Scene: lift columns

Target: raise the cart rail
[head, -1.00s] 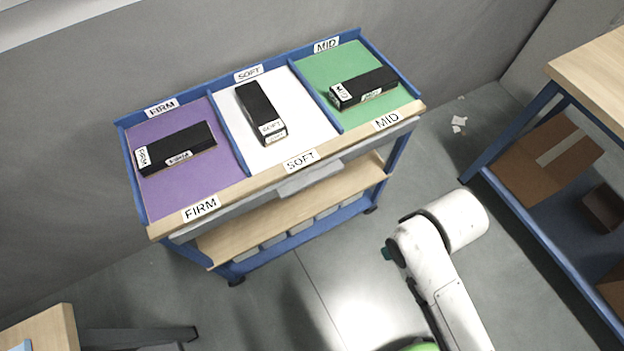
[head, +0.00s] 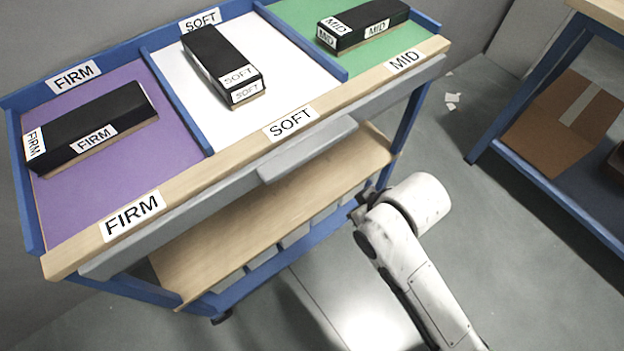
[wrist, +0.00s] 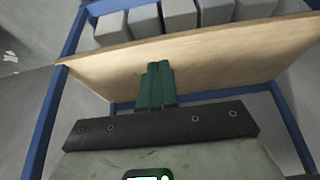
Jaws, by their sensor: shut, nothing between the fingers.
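The cart (head: 150,280) has a blue frame and a tray top. A long grey rail (head: 230,199) runs under its wooden front edge, with a wider grey piece (head: 308,150) at the middle. In the wrist view my gripper (wrist: 158,70) has its green fingers together with nothing between them. The fingers point at the cart's lower wooden shelf (wrist: 215,62); whether they touch it I cannot tell. In the head view my white arm is in front of the cart's right part, and the fingers are not clearly visible. The grey rail is not clearly seen in the wrist view.
Black blocks marked FIRM (head: 95,125), SOFT (head: 222,66) and MID (head: 365,24) lie in purple, white and green compartments. Several grey bins (wrist: 180,18) are beside the lower shelf. A blue-legged table (head: 530,90) with a cardboard box (head: 565,125) stands at right.

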